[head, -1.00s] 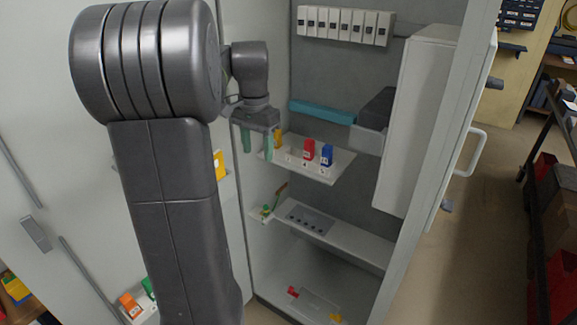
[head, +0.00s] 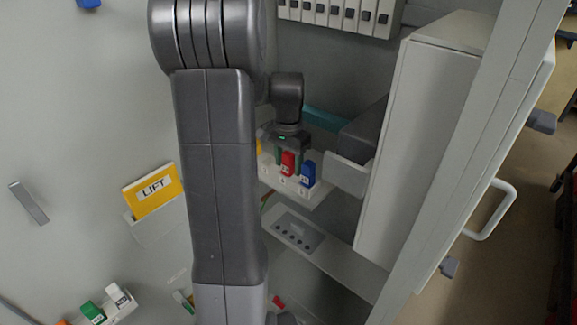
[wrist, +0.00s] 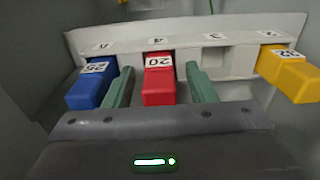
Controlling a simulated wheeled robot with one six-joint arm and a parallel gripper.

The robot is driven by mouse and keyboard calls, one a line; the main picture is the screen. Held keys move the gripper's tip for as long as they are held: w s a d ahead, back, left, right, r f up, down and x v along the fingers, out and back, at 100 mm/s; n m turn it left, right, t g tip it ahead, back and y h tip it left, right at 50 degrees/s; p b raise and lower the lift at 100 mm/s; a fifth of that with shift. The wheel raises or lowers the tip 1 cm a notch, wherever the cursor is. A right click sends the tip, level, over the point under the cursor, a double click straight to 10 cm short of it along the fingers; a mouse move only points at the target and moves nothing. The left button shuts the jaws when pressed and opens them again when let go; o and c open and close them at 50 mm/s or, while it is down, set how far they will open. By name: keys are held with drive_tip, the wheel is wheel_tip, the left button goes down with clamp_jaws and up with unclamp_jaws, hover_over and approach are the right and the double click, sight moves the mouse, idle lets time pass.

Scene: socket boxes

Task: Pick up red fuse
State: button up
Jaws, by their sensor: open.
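The red fuse (wrist: 159,84), marked 20, sits in its slot of the white fuse holder (wrist: 215,42) in the wrist view, under the label 4. My gripper (wrist: 160,90) is open, with one green finger on each side of the red fuse. The fingers look apart from it, with small gaps. In the head view the red fuse (head: 288,163) stands on the shelf holder, with my gripper (head: 291,152) right behind it. The fingers are partly hidden there.
A blue fuse (wrist: 91,84) is just left of my gripper in the wrist view, and a yellow fuse (wrist: 287,72) is further right. One slot between red and yellow is empty. In the head view, a grey box (head: 347,172) and the cabinet's side are close on the right.

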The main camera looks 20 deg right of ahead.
drive_tip(key=c, duration=1)
wheel_tip(320, 180, up, 10)
drive_tip(key=shift+r+p, duration=0.1)
drive_tip(key=shift+p, duration=0.2)
idle(0.3)
